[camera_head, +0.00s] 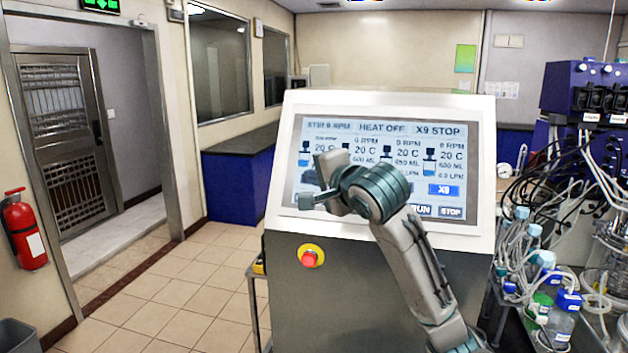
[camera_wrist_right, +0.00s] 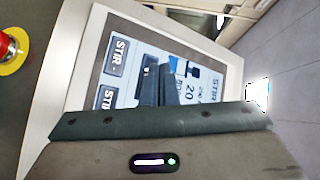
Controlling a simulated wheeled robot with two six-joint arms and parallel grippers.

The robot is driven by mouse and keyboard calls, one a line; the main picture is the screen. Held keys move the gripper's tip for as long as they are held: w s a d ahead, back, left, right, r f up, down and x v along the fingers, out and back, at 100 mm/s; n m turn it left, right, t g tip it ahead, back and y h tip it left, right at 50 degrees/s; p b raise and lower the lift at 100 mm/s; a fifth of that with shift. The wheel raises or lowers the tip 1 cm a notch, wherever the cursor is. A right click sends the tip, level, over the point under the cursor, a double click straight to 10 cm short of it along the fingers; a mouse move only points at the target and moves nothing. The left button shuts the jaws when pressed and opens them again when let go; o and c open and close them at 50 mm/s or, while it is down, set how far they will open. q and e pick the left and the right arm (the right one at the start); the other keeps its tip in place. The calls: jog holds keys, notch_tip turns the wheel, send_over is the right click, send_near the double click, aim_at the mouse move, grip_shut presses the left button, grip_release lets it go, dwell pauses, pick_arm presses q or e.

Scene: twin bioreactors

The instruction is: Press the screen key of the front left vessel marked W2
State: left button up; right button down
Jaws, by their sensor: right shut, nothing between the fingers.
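The touch screen (camera_head: 470,178) is lit on a white-framed console, with several vessel columns of readings. A blue key marked X9 (camera_head: 444,189) and a STOP key (camera_head: 451,211) show at its lower right. I cannot make out a key marked W2; my arm covers the lower left and middle of the screen. My right gripper (camera_head: 306,201) is shut and empty, in front of the screen's lower left. In the right wrist view its dark fingers (camera_wrist_right: 158,86) overlap the screen, beside a STIR - key (camera_wrist_right: 116,56). Contact cannot be told. My left gripper is not in view.
A red emergency button (camera_head: 309,257) on a yellow ring sits on the console below the screen. Bottles (camera_head: 563,318) and tubing crowd the right side. A fire extinguisher (camera_head: 23,230) hangs at the left.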

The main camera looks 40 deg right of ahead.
jog(key=shift+f, duration=0.1)
dwell(0.7)
jog(key=shift+w+d+f, duration=0.1)
jog(key=shift+w+d, duration=0.15)
jog(key=shift+d, duration=0.05)
jog(key=shift+w+d+f+b, duration=0.2)
jog(key=shift+d+f+b, duration=0.05)
jog(key=shift+b, duration=0.25)
dwell(0.6)
jog(key=shift+r, duration=0.1)
jog(key=shift+s+a+r+p, duration=0.3)
jog(key=shift+a+r+p, duration=0.1)
jog(key=shift+p, duration=0.2)
jog(key=shift+s+a, duration=0.15)
